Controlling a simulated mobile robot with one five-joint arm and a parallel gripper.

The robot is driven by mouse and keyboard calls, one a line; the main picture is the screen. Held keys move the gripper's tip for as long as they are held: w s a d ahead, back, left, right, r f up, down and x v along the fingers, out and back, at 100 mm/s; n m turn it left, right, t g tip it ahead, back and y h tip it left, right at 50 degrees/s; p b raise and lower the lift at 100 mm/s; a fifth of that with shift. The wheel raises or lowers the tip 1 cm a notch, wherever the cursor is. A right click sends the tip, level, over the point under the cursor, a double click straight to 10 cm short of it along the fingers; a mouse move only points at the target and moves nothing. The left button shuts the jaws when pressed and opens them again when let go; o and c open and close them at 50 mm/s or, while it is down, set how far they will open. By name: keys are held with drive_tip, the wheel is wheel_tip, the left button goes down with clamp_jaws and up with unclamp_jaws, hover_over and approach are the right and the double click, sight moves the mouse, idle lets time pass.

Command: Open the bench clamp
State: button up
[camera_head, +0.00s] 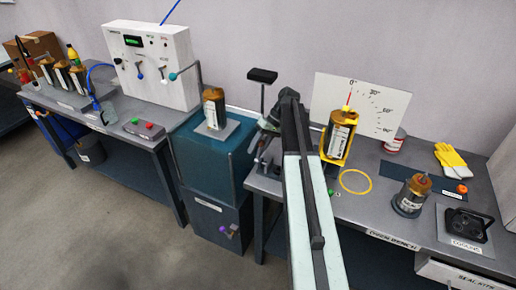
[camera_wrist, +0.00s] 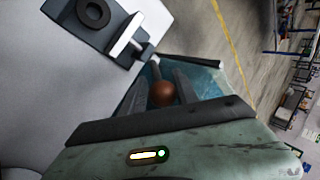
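In the head view my arm reaches over the bench (camera_head: 388,214). My gripper (camera_head: 268,126) is at its far end near the bench's left edge, small and partly hidden by the arm. A black-topped post (camera_head: 262,78), possibly part of the bench clamp, rises beside it. In the wrist view a red-brown ball knob (camera_wrist: 162,94) on a short lever lies between the two dark fingers of my gripper (camera_wrist: 160,91). The fingers look apart, one on each side of the knob; whether they touch it is unclear. A dark block with a ring (camera_wrist: 94,14) and a pale bar (camera_wrist: 125,36) are beyond.
A yellow holder (camera_head: 325,148) with a bronze tube (camera_head: 341,136) stands right of my arm, before an angle board (camera_head: 372,108). A teal cabinet (camera_head: 208,160) with another tube (camera_head: 213,108) stands left. Another tube (camera_head: 411,196) stands on the bench's right side.

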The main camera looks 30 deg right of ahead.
drive_tip(key=shift+o, duration=0.9)
drive_tip(key=shift+a, duration=0.15)
drive_tip(key=shift+r, duration=0.15)
drive_tip(key=p+v, duration=0.6)
drive_tip(key=v, duration=0.1)
drive_tip(key=shift+d, duration=0.25)
drive_tip(key=shift+r, duration=0.15)
drive_tip(key=shift+r+p, duration=0.1)
drive_tip(key=shift+p, duration=0.25)
